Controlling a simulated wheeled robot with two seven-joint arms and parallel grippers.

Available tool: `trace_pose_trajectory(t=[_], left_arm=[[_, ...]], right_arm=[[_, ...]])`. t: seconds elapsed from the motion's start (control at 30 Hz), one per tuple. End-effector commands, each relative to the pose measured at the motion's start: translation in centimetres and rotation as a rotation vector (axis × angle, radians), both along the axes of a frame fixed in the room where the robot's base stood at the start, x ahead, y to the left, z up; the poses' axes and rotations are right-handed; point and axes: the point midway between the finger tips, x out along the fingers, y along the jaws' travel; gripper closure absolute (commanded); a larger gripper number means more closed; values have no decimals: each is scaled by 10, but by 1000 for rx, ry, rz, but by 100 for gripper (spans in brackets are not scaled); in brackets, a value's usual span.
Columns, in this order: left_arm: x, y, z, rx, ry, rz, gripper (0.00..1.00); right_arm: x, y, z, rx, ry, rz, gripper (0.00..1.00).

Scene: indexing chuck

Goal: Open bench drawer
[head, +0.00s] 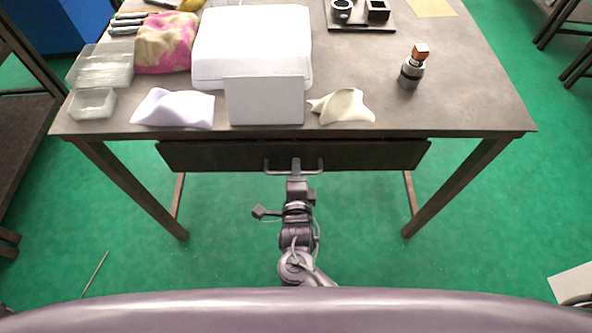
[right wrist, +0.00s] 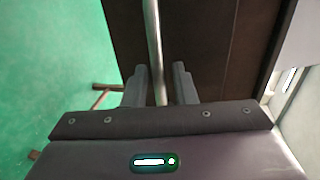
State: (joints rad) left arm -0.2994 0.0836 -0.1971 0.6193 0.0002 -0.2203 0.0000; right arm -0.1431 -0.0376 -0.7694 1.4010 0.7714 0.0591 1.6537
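The bench drawer (head: 215,157) is a wide dark panel under the front edge of the bench top. It looks shut or nearly so. Its handle (head: 320,166) is a pale metal bar at the middle of the front. My right gripper (head: 296,168) is at the handle. In the right wrist view the handle bar (right wrist: 155,45) runs between the two fingers of my right gripper (right wrist: 160,84). The fingers stand apart, with a gap visible on the bar's right side. The drawer front (right wrist: 220,50) is just beyond the fingertips. My left gripper is not in view.
Bench legs (head: 460,185) stand either side. Green floor (head: 380,235) in front is clear.

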Motion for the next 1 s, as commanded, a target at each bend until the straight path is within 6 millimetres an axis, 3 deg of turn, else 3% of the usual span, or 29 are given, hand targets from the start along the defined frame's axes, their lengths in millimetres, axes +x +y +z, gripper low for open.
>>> trace_pose_trajectory(t=[0.13,0.33,0.77,1.0], left_arm=[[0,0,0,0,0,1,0],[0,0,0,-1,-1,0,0],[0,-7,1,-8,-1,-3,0],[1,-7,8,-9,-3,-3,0]], right_arm=[[0,0,0,0,0,0,75],[0,0,0,0,0,0,100],[-4,-1,0,0,1,1,100],[-29,-12,-1,-1,6,0,100]])
